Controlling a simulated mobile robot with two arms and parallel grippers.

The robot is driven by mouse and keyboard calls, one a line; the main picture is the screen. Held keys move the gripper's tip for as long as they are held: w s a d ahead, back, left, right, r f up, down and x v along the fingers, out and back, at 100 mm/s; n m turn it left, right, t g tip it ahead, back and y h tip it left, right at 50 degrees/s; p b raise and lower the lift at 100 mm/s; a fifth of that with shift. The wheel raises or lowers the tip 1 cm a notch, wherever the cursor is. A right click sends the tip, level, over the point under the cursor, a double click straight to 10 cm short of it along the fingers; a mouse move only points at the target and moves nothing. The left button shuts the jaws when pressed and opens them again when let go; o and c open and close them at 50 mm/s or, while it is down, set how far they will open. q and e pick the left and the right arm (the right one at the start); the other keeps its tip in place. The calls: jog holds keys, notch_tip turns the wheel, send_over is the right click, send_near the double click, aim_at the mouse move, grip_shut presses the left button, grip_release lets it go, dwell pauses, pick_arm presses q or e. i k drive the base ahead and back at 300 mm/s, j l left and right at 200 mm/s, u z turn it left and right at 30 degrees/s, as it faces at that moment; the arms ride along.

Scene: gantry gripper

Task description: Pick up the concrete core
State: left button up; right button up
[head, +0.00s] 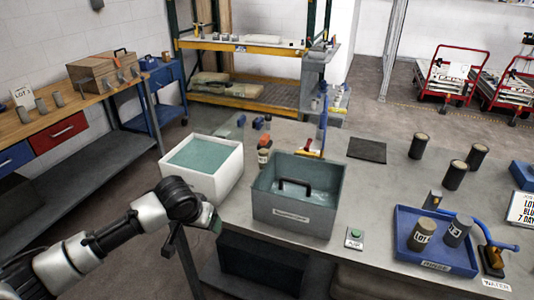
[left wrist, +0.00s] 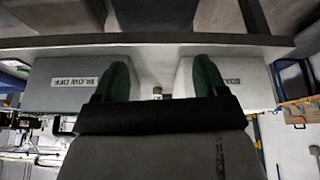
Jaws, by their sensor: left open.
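Several cores are in the head view; I cannot tell which one is meant. Two labelled grey cylinders, a left one (head: 422,235) and a right one (head: 457,231), stand in the blue tray (head: 420,262) at the right. Dark cylinders with pale tops (head: 454,176) stand behind the tray. Small grey cylinders (head: 41,105) stand on the wooden bench by a "LOT 3" card. My left gripper (head: 212,222) is at the table's front left edge, below the white tub, far from the tray. In the left wrist view its green fingers (left wrist: 162,82) are apart, with nothing seen held.
A white tub of water (head: 230,175) and a grey bin (head: 290,222) with a black handle inside stand beside my left gripper. A dark mat (head: 367,150) lies behind.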

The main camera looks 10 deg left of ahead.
aim_at(264, 154)
jog(key=i+l, duration=0.15)
jog(key=i, duration=0.5)
jog(key=i+l, duration=0.1)
jog(key=i, duration=0.55)
